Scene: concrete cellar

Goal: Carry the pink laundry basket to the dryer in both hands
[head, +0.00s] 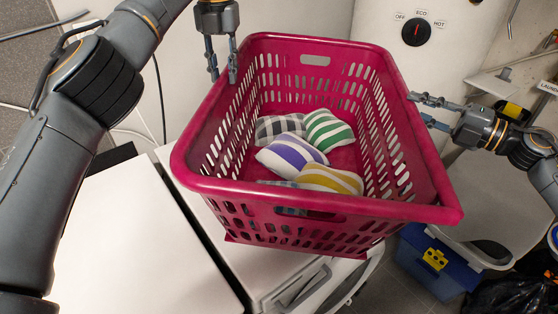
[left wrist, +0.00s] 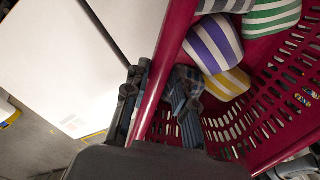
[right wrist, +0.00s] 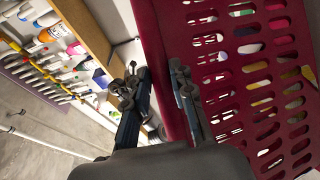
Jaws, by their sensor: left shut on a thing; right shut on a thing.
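The pink laundry basket (head: 320,203) is in the middle of the head view, over white appliances. It holds several striped and checked cloth bundles (head: 291,155). My left gripper (head: 222,76) is shut on the basket's left rim, which runs between its fingers in the left wrist view (left wrist: 160,75). My right gripper (head: 431,110) is shut on the right rim, also seen in the right wrist view (right wrist: 158,60). A white appliance (head: 304,292) with a drawer front shows under the basket. I cannot tell whether the basket touches it, or which appliance is the dryer.
Another white appliance top (head: 130,240) at left is bare. A white boiler (head: 455,35) with a black dial stands behind. At lower right are a blue box (head: 437,280), a grey lid (head: 497,205) and black bags (head: 510,295). Shelves of bottles (right wrist: 60,45) show in the right wrist view.

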